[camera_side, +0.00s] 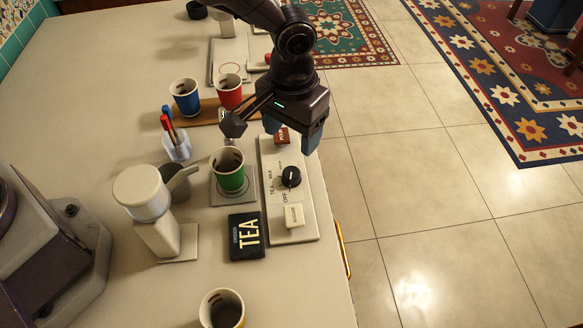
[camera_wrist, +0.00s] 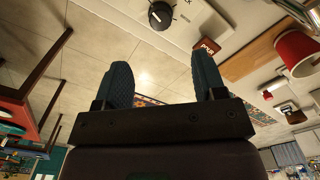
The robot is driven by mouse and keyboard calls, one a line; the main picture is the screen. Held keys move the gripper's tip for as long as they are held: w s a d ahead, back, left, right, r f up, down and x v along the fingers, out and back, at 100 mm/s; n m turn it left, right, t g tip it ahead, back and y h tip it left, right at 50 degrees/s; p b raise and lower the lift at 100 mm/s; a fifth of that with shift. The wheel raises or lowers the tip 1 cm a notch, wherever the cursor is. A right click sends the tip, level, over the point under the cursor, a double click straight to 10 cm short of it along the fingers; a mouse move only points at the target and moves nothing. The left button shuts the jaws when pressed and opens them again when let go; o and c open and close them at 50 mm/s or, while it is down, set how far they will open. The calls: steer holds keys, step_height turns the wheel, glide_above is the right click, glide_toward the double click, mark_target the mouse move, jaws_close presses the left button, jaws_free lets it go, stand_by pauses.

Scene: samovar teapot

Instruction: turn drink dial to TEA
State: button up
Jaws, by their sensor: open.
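The drink dial (camera_side: 291,177) is a black round knob with a small white mark, on a pale panel (camera_side: 302,232) at the counter's right edge. Labels including OFF and TEA surround its left side; I cannot tell surely which label the mark faces. The dial also shows at the top of the wrist view (camera_wrist: 160,15). My gripper (camera_side: 291,135) has blue fingers, spread apart with nothing between them. It is above the panel's far end by the red-brown POUR button (camera_side: 282,138), beyond the dial and apart from it. It shows in the wrist view (camera_wrist: 163,70).
A green cup (camera_side: 229,178) stands left of the panel. A black TEA order sign (camera_side: 246,238) lies near it. A white button (camera_side: 294,216) is on the panel's near end. Blue (camera_side: 186,98) and red (camera_side: 229,92) cups stand farther back. Right of the counter is open floor.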

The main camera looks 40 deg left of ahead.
mark_target(292, 172)
step_height(292, 172, down, 11)
steer(key=shift+r, duration=0.15)
steer(key=c, duration=0.9)
